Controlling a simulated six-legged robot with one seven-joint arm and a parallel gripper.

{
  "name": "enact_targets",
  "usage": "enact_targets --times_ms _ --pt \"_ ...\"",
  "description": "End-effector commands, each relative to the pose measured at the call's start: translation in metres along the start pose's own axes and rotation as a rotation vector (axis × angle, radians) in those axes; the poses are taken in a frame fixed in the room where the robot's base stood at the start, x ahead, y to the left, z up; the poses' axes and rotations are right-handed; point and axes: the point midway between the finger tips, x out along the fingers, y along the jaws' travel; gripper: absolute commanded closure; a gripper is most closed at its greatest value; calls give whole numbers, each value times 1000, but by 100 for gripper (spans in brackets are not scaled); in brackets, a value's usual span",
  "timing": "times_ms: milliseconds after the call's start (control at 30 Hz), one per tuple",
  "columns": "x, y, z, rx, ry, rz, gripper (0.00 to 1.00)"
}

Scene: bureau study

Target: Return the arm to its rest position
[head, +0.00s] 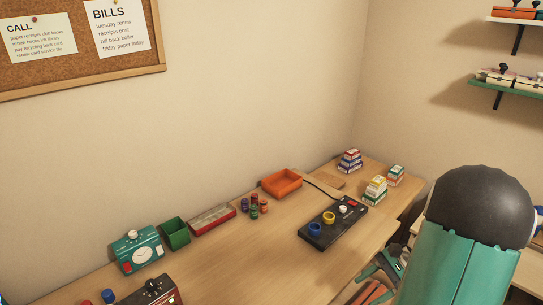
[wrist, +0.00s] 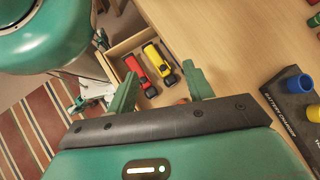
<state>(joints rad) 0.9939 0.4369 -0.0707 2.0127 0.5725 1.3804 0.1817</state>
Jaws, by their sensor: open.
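My arm, teal with a dark rounded joint, fills the lower right of the head view. My gripper (head: 368,283) is low there, partly cut off by the bottom edge, beside the desk's front edge. In the wrist view my gripper (wrist: 162,88) has its two teal fingers spread wide with nothing held between them. I cannot tell how far above the drawer the fingers are.
The desk (head: 225,262) carries a black battery charger (head: 318,238) with blue and yellow cups, an orange tray (head: 282,184), a green bin (head: 175,233), a teal dial device (head: 138,250) and stacked small boxes (head: 376,190). Wall shelves (head: 507,88) are at right. A striped rug (wrist: 35,130) lies below.

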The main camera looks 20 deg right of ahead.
Motion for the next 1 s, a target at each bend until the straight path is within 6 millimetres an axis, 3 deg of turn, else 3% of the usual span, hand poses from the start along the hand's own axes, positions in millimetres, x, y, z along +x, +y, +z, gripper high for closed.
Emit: enact_targets --times_ms 33,200,433,700,1000 --pt "3 -10 21 -71 40 42 48" --pt "14 -31 79 -298 171 167 48" --pt "30 -43 155 -628 342 302 48" --pt "47 -37 235 -1036 534 402 48" --pt "59 -16 306 -1492 732 426 48"
